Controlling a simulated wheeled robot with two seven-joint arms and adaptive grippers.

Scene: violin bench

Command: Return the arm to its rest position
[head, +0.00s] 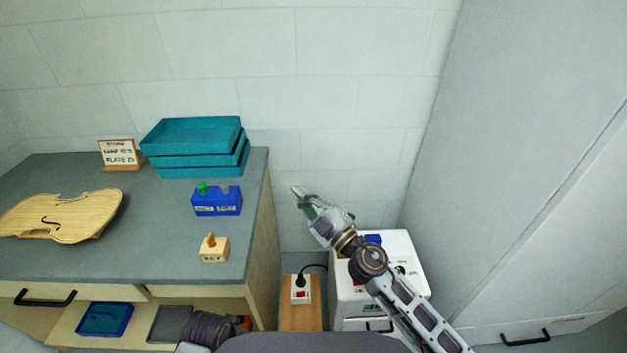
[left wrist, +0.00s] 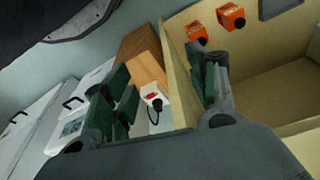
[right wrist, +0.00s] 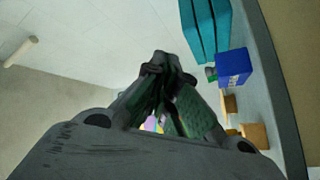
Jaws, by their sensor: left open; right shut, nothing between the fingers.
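My right arm reaches up from the lower right in the head view. Its gripper (head: 300,192) is shut and empty, in the air to the right of the bench. The right wrist view shows its fingers (right wrist: 168,62) drawn together with nothing held. My left gripper (left wrist: 165,85) shows in the left wrist view with its fingers apart and nothing between them. It is low, facing the bench's open compartment and the floor area beside it.
The bench (head: 160,260) holds a violin plate (head: 60,217), stacked teal trays (head: 195,160), a blue block (head: 217,203), a wooden KEY block (head: 214,252) and a sign (head: 119,153). A white machine (head: 410,245) and a power strip (head: 300,290) stand right of it. A grey cabinet (head: 520,150) fills the right.

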